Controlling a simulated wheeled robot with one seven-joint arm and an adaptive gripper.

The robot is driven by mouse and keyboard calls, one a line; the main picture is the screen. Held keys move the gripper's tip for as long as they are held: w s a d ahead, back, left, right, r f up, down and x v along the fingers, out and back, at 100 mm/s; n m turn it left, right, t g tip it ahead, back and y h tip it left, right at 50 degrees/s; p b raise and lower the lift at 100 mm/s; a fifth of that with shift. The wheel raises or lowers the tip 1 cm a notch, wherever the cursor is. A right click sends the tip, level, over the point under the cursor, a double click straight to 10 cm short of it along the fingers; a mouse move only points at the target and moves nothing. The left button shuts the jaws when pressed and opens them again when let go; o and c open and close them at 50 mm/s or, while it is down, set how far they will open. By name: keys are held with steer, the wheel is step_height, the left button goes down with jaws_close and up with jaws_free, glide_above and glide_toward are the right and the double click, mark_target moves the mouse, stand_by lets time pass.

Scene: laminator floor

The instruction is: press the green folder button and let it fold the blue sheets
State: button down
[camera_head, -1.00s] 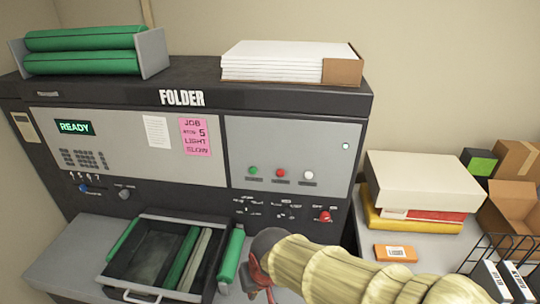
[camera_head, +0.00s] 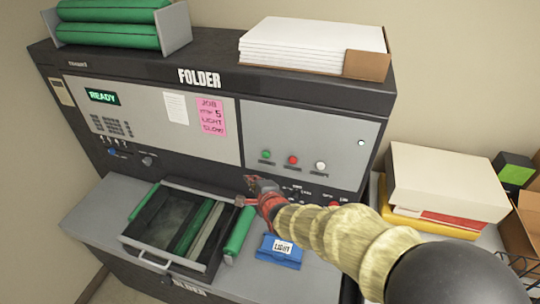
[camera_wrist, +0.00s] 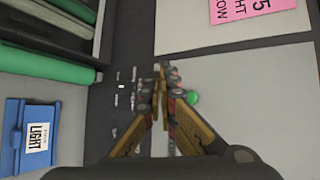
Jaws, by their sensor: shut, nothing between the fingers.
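The folder machine (camera_head: 215,76) has a grey control panel with a green button (camera_head: 266,154), which also shows in the wrist view (camera_wrist: 193,97). Its screen (camera_head: 103,96) reads READY. My gripper (camera_head: 250,181) is shut and empty, in front of the panel below the green button. In the wrist view the fingertips (camera_wrist: 164,69) meet just left of the green button; I cannot tell whether they touch the panel. A blue item labelled LIGHT (camera_head: 279,249) lies on the machine's front shelf, and shows at the left of the wrist view (camera_wrist: 38,140). Loose blue sheets are not distinguishable.
A red button (camera_head: 292,160) and a white button (camera_head: 320,166) sit right of the green one. A red knob (camera_head: 334,204) is lower right. An open drawer (camera_head: 152,246) with green rollers stands left of my arm. Boxes (camera_head: 447,181) stand at the right.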

mark_target(266, 155)
steer(key=shift+w+d+m, duration=0.1)
steer(key=shift+m, duration=0.3)
steer(key=w+d+p, duration=0.2)
steer(key=w+d, duration=0.1)
steer(key=w, duration=0.5)
stand_by(0.4)
steer(key=shift+w, duration=0.15)
stand_by(1.2)
steer(key=shift+w+d, duration=0.15)
steer(key=shift+w, duration=0.2)
